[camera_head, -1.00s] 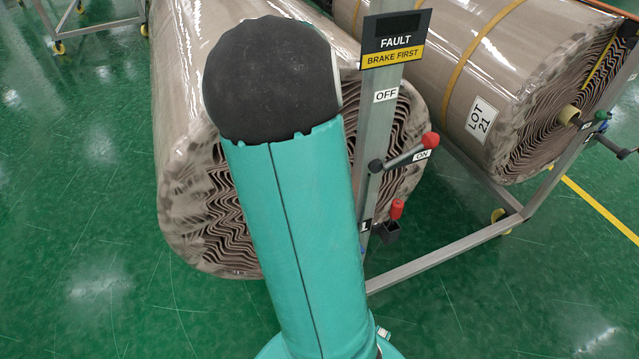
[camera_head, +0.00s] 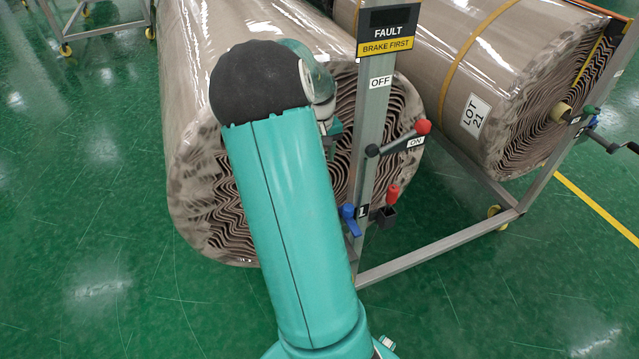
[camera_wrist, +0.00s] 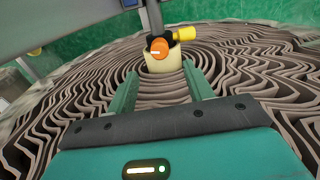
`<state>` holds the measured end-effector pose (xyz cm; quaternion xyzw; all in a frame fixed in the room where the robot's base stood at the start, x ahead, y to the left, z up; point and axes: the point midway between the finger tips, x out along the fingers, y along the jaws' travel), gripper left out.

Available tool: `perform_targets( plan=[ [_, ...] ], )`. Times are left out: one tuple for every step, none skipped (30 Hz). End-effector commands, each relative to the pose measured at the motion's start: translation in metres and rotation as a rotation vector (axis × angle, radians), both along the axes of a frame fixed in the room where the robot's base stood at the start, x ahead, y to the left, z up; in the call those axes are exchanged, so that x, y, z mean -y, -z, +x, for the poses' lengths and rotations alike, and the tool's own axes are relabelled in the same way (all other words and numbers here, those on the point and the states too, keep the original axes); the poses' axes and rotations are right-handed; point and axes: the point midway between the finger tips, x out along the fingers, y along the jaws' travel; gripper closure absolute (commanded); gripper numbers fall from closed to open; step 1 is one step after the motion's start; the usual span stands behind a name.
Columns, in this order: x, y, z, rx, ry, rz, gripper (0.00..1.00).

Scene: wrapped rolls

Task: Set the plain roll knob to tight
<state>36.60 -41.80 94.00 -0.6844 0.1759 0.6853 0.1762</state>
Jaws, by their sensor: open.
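The plain roll (camera_head: 215,200) is the large wrapped roll at left, with no label showing; its wavy layered end face (camera_wrist: 240,90) fills much of the wrist view. In the wrist view, an orange knob (camera_wrist: 159,48) with a pale mark sits at the cream core (camera_wrist: 164,62), beside a yellow cylinder (camera_wrist: 184,34). The wording around the knob cannot be read. My gripper (camera_wrist: 160,75) is open and empty, its two teal fingers apart, with the knob ahead between them and not touched. In the head view my arm hides the core and knob.
The LOT 21 roll (camera_head: 510,90) lies at right. Green floor is open at left.

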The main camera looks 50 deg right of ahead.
Motion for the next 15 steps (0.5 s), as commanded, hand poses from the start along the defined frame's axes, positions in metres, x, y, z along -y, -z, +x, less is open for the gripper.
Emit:
perform_targets(
  plan=[
    [0.000,0.011,-0.001,-0.005,0.001,0.002,0.48],
    [0.000,0.017,-0.001,-0.005,0.002,0.002,0.48],
    [0.000,0.025,-0.001,-0.004,0.003,0.002,0.48],
    [0.000,0.031,-0.001,-0.005,0.003,0.002,0.48],
    [0.000,0.037,-0.001,-0.004,0.002,0.002,0.48],
    [0.000,0.045,-0.001,-0.004,0.003,0.001,0.48],
    [0.000,0.051,-0.002,-0.004,0.003,0.001,0.48],
    [-0.001,0.057,-0.002,-0.004,0.003,0.001,0.48],
    [-0.001,0.065,-0.002,-0.004,0.003,0.001,0.48],
    [-0.001,0.070,-0.002,-0.004,0.003,0.002,0.48],
    [-0.001,0.074,-0.003,-0.004,0.004,0.001,0.48],
    [-0.001,0.080,-0.002,-0.003,0.004,0.001,0.48],
    [-0.002,0.084,-0.002,-0.003,0.004,0.001,0.48],
    [-0.002,0.088,-0.002,-0.003,0.003,0.001,0.48],
    [-0.002,0.092,-0.002,-0.002,0.002,0.000,0.48]
  ],
)
